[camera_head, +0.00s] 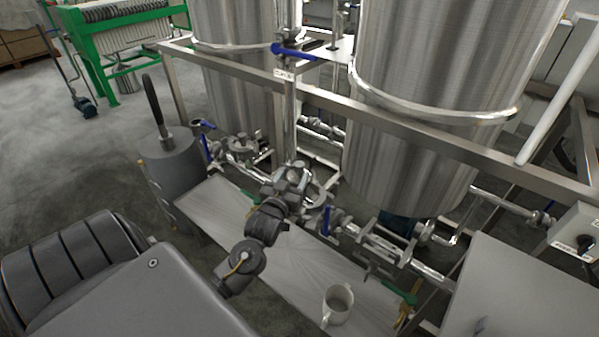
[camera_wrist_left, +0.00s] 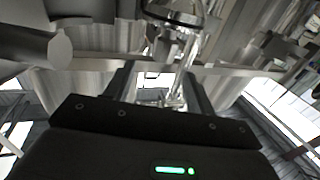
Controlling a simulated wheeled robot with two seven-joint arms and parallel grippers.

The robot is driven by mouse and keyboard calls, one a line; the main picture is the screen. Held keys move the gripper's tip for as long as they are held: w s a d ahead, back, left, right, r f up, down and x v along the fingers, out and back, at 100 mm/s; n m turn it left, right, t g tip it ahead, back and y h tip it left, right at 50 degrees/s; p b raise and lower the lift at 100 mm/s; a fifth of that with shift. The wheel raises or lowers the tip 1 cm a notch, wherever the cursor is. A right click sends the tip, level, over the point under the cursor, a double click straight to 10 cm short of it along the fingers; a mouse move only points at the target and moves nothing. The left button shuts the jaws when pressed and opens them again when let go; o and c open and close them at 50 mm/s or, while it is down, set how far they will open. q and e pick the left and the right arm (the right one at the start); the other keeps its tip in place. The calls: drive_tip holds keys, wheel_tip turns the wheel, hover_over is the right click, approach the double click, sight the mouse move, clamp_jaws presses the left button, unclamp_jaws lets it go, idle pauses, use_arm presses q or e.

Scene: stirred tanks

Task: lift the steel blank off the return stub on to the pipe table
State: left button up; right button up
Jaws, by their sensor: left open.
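The pipe table (camera_head: 225,215) is a long, low, pale grey top in front of the tank frame in the head view. My left arm reaches across it, and my left gripper (camera_head: 293,182) is at the pipework behind its back edge. In the left wrist view the two dark fingers of my left gripper (camera_wrist_left: 160,84) stand apart, with bright steel fittings (camera_wrist_left: 172,98) showing between them. I see nothing held. I cannot make out the steel blank or tell which stub is the return stub; my gripper covers part of the pipework. My right gripper is not in view.
A pale mug (camera_head: 338,303) stands near the table's right end. Steel pipes with clamps (camera_head: 243,148) and a blue-handled valve (camera_head: 326,221) run behind the table. Two steel tanks (camera_head: 415,110) and a frame rail (camera_head: 430,130) rise above. The table's left part is bare.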

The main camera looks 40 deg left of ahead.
sight(297, 168)
use_arm(q)
drive_tip(key=shift+x, duration=1)
drive_tip(key=shift+f+p+x, duration=0.15)
drive_tip(key=shift+p+x, duration=0.1)
drive_tip(key=shift+x, duration=1)
drive_tip(key=shift+f+p+x, duration=0.15)
drive_tip(key=shift+p+x, duration=0.05)
drive_tip(key=shift+x, duration=1.05)
drive_tip(key=shift+a, duration=0.15)
